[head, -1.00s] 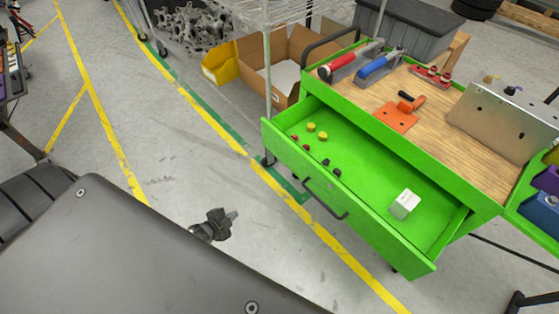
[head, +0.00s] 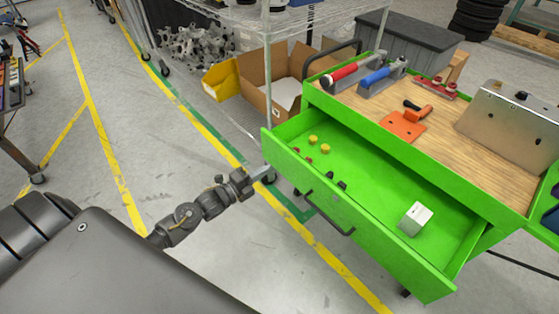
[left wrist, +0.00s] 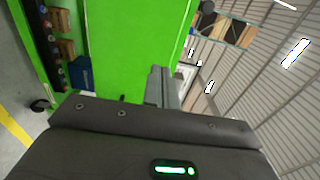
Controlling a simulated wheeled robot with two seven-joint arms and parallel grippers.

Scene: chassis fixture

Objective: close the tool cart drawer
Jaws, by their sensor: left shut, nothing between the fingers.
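The green tool cart drawer (head: 368,232) stands open in the head view, pulled out from below the wooden cart top, with a dark bar handle (head: 328,212) on its front. My left gripper (head: 262,171) is shut and empty, close to the left end of the drawer front. I cannot tell whether it touches. In the left wrist view the shut fingers (left wrist: 162,87) point toward a large green panel (left wrist: 130,45). My right gripper is in neither view.
The drawer holds yellow, red and black buttons and a white box (head: 415,219). Clamps and an orange tool (head: 403,125) lie on the cart top. A wire rack (head: 265,60) and a cardboard box (head: 270,85) stand behind.

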